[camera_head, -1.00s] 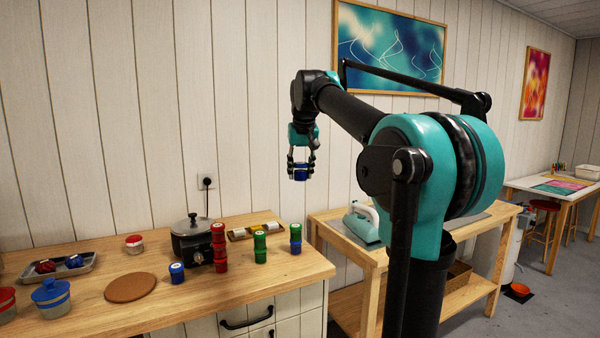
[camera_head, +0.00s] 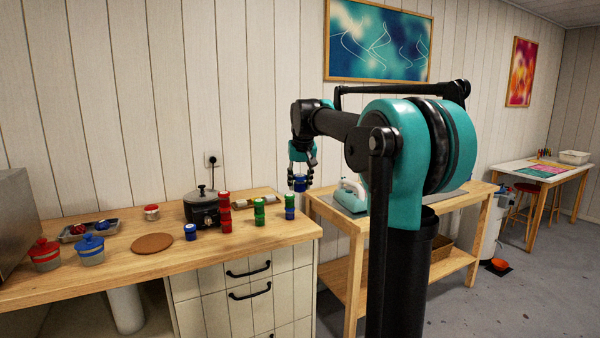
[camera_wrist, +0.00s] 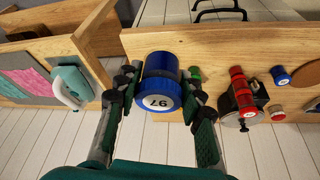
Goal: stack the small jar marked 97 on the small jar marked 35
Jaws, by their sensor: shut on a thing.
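My gripper (camera_head: 300,177) is shut on a small blue jar (camera_head: 300,186) and holds it in the air by the right end of the wooden counter. In the wrist view the same jar (camera_wrist: 160,75) sits between both fingers, and its white lid label reads 97, turned upside down. No label reading 35 is legible. Another small blue jar (camera_head: 190,232) stands alone on the counter, left of the red stack; it shows in the wrist view too (camera_wrist: 282,75), its number too small to read.
A red jar stack (camera_head: 225,213), a green stack (camera_head: 259,212) and a green-and-blue stack (camera_head: 290,207) stand close together. A black pot (camera_head: 201,209) is behind them. A brown round mat (camera_head: 152,243) lies at left. A side table with an iron (camera_head: 351,196) is at right.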

